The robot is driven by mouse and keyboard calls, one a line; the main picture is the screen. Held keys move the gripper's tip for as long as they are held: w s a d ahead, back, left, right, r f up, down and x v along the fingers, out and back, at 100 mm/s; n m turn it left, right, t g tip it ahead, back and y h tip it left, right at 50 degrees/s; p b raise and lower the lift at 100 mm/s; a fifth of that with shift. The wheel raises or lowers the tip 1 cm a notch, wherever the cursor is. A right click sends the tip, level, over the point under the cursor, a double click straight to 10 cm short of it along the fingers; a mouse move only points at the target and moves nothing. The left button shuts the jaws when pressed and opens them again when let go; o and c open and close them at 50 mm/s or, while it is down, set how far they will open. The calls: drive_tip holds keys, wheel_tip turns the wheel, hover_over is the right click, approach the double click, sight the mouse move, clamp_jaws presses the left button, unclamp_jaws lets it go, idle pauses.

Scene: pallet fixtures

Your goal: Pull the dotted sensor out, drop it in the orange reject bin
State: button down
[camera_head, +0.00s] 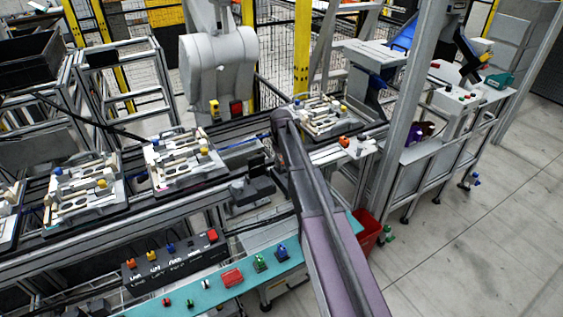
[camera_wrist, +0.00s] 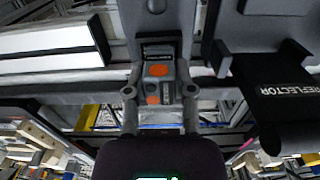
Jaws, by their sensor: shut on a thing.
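The dotted sensor (camera_wrist: 161,84) is a small grey block with two orange dots, in the middle of the wrist view. My gripper (camera_wrist: 160,93) is shut on it, with one finger on each side. Its far end meets a grey bracket with a dark slot (camera_wrist: 160,48); I cannot tell whether it is still seated there. In the head view my arm hides the gripper and the sensor. A red bin (camera_head: 369,229) stands on the floor right of my arm, partly hidden; no clearly orange bin shows, and I cannot tell if this is the reject bin.
A black plate marked REFLECTOR (camera_wrist: 290,90) is close on the right of my gripper. Pallet fixtures (camera_head: 186,158) line the conveyor. A black button box (camera_head: 172,264) and a teal strip (camera_head: 215,284) with small coloured parts are in front.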

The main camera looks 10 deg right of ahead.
sight(281, 159)
drive_tip(key=shift+r+p, duration=0.35)
drive_tip(key=shift+p, duration=0.05)
idle(0.4)
drive_tip(key=shift+r+p, duration=2.4)
drive_tip(key=shift+r, duration=0.05)
drive_tip(key=shift+s, duration=0.15)
